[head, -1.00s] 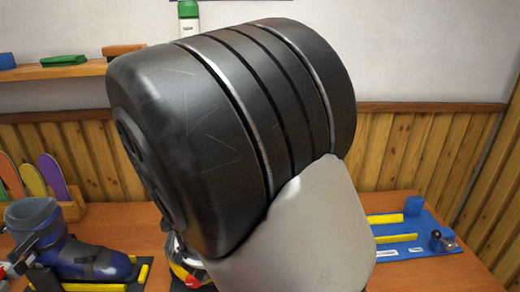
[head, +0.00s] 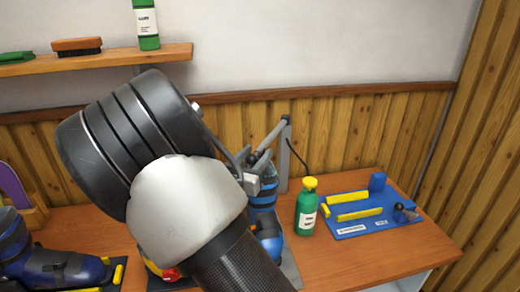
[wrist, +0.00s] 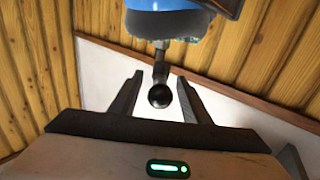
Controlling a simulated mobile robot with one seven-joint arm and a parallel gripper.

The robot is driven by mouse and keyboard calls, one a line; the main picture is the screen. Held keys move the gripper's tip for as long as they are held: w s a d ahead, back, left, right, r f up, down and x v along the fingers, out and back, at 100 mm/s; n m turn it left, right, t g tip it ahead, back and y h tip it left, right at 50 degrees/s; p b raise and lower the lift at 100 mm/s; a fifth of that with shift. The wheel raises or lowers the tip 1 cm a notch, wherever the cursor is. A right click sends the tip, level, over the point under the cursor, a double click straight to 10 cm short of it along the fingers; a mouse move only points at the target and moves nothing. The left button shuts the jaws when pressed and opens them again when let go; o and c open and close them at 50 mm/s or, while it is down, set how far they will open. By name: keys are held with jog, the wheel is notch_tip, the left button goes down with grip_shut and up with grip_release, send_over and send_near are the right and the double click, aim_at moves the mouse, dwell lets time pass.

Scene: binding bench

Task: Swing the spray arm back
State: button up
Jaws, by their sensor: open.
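The spray arm (head: 272,137) is a grey bar slanting down from the top of an upright grey post (head: 284,158), above a blue boot (head: 265,198). A dark round knob shows near its lower end. My gripper (head: 248,162) is at this lower end, partly hidden by my own wrist in the head view. In the wrist view the black ball knob (wrist: 159,96) on its stem appears between the two open fingers of my gripper (wrist: 160,80), with a visible gap on each side. Whether the knob touches anything is not clear.
A green bottle (head: 306,212) with a yellow cap stands right of the boot. A blue board (head: 365,228) with yellow bars lies farther right. Another blue boot (head: 55,262) stands at left. A shelf (head: 100,60) runs along the wall. The front right bench (head: 345,262) is clear.

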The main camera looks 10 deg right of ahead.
aim_at(271, 137)
jog(key=shift+x, duration=1.55)
jog(key=shift+c, duration=0.3)
grip_shut()
